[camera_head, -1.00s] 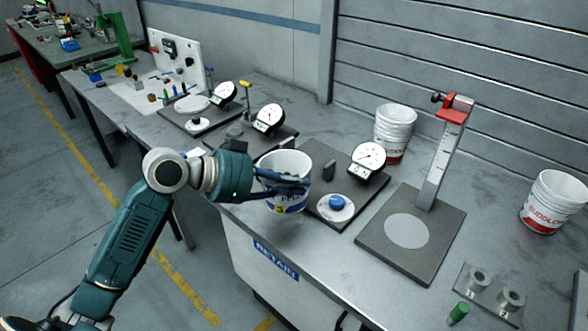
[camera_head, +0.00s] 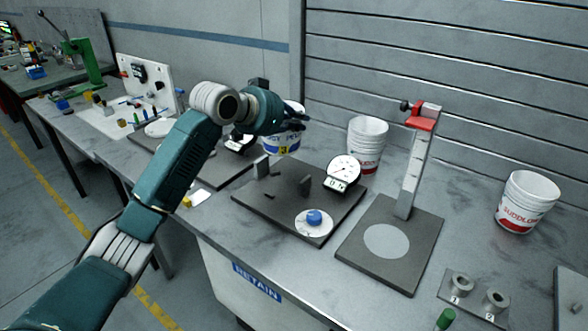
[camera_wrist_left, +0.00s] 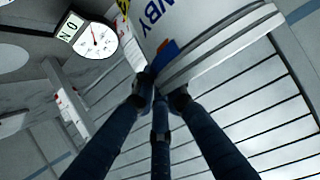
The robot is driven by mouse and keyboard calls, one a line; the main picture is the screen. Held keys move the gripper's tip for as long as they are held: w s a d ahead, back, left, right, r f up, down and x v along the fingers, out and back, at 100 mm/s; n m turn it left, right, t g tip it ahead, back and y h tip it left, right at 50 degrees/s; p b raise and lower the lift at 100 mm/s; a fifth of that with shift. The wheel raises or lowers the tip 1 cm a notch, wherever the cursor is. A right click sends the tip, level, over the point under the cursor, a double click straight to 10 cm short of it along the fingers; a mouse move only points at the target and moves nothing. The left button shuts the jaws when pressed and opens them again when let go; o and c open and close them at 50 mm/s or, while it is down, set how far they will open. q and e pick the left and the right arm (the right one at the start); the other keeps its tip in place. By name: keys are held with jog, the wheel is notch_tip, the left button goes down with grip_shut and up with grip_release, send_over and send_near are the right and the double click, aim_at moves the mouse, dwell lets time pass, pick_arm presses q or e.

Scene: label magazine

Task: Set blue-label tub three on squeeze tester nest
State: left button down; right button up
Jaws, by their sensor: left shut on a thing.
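The blue-label tub (camera_head: 283,146), white with a blue band and a yellow 3 mark, is held upright by my left gripper (camera_head: 294,119). The fingers are shut on its upper part, and my wrist hides part of its rim. In the left wrist view the tub (camera_wrist_left: 190,30) fills the top with the fingers against its rim. The tub appears raised above the plate's far side; exact clearance cannot be told.
A red-label tub (camera_head: 366,146) stands behind the gauge, another (camera_head: 526,202) at the right. A stand with a red-topped scale column (camera_head: 418,165) is right of the tester. Other gauge plates (camera_head: 215,172) lie left.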

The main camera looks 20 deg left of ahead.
pick_arm(q)
notch_tip(320, 180, down, 14)
jog(key=p, duration=0.2)
dwell(0.4)
jog(key=c, duration=1.8)
grip_release()
jog(key=shift+o, duration=0.2)
jog(key=b+v, duration=0.2)
jog(key=v, duration=1)
